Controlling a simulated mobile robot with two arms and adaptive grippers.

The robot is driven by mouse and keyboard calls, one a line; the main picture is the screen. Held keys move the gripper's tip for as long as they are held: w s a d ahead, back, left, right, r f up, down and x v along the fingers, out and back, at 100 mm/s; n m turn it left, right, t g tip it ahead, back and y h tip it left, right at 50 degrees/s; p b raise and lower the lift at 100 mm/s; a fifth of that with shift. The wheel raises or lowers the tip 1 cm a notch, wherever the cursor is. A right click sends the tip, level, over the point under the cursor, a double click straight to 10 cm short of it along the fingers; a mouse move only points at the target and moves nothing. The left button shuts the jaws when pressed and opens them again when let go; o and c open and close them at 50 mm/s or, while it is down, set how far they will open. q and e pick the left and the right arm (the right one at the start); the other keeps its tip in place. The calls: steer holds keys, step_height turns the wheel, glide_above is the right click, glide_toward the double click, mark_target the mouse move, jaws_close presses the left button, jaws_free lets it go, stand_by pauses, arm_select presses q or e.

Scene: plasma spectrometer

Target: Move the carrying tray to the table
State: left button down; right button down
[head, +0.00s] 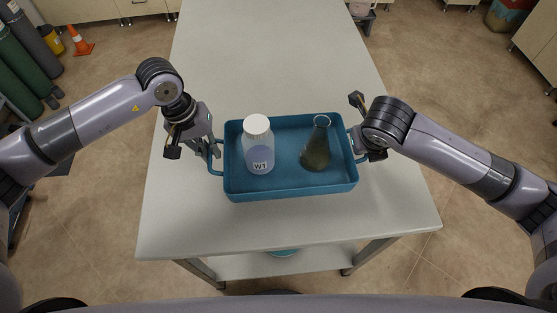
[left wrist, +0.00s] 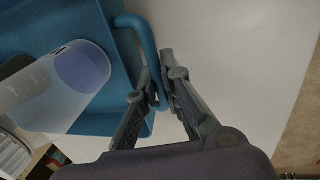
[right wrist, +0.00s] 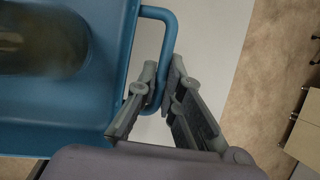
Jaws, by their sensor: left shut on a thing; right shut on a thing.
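The blue carrying tray (head: 290,190) is over the near half of the white table (head: 265,60) and looks level. I cannot tell whether its base touches the tabletop. On it stand a white-capped bottle (head: 259,146) marked W1 and a conical flask (head: 317,150) with dark contents, both upright. My left gripper (head: 215,153) is shut on the tray's left handle, which shows in the left wrist view (left wrist: 146,38). My right gripper (head: 357,150) is shut on the right handle, which shows in the right wrist view (right wrist: 170,35).
The tabletop behind the tray is bare, with clear strips at its sides and front. Green gas cylinders (head: 25,60) and an orange cone (head: 80,40) stand on the floor at far left. A lower shelf (head: 275,264) shows under the table's near edge.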

arm_select(q)
steer(key=shift+w+a, duration=0.25)
steer(key=shift+s+d+r, duration=0.15)
steer(key=shift+d, duration=0.1)
arm_select(e)
steer(key=shift+w+a, duration=0.1)
